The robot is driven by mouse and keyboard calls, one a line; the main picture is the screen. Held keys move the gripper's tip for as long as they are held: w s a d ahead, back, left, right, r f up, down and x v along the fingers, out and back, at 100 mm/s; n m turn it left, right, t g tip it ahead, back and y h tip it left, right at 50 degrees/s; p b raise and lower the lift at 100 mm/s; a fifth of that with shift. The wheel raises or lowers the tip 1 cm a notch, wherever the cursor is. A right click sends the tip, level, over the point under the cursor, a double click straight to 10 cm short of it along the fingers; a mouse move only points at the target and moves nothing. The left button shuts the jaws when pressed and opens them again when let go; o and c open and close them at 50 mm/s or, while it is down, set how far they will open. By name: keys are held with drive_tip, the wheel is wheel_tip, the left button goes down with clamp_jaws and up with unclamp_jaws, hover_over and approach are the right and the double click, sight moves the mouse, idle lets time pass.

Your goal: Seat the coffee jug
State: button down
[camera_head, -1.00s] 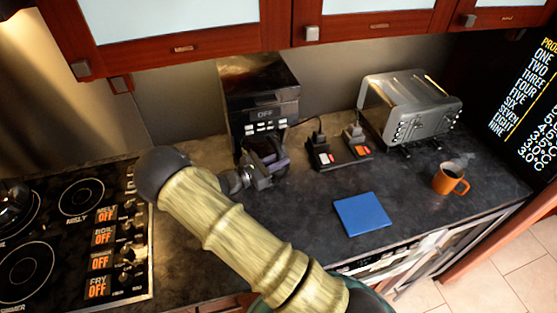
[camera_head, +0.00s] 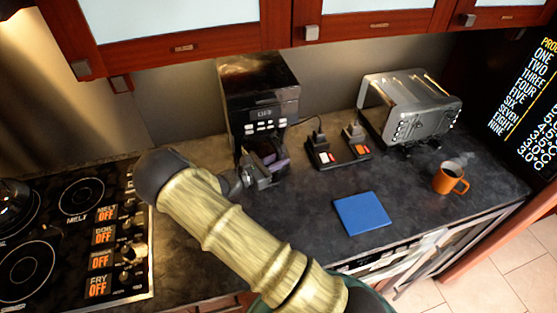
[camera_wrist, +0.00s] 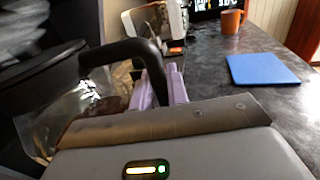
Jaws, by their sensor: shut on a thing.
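The black coffee machine (camera_head: 258,95) stands against the wall, with an OFF display on its front. My gripper (camera_head: 268,160) is low in front of the machine. In the wrist view its purple finger pads (camera_wrist: 163,88) are closed around the black handle (camera_wrist: 122,52) of the coffee jug. The jug (camera_wrist: 55,118) has a black lid and a clear body with dark contents. It appears close to upright at the machine's opening. In the head view my gripper and arm hide most of the jug, so I cannot tell whether its base touches the machine.
A black charger base (camera_head: 338,152) stands just right of the machine. A steel toaster (camera_head: 410,105), an orange mug (camera_head: 449,180) and a blue square mat (camera_head: 361,213) are farther right. A stove (camera_head: 75,235) is at left. Cabinets (camera_head: 180,30) hang above.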

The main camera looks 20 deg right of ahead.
drive_tip(key=c, duration=1.3)
unclamp_jaws()
drive_tip(key=shift+c, duration=0.2)
drive_tip(key=shift+o, duration=0.2)
drive_tip(key=shift+f, duration=0.1)
drive_tip(key=b+v, duration=0.5)
drive_tip(key=v, duration=1.2)
drive_tip(key=shift+a, duration=0.25)
drive_tip(key=shift+s+d, duration=0.1)
drive_tip(key=shift+d, duration=0.05)
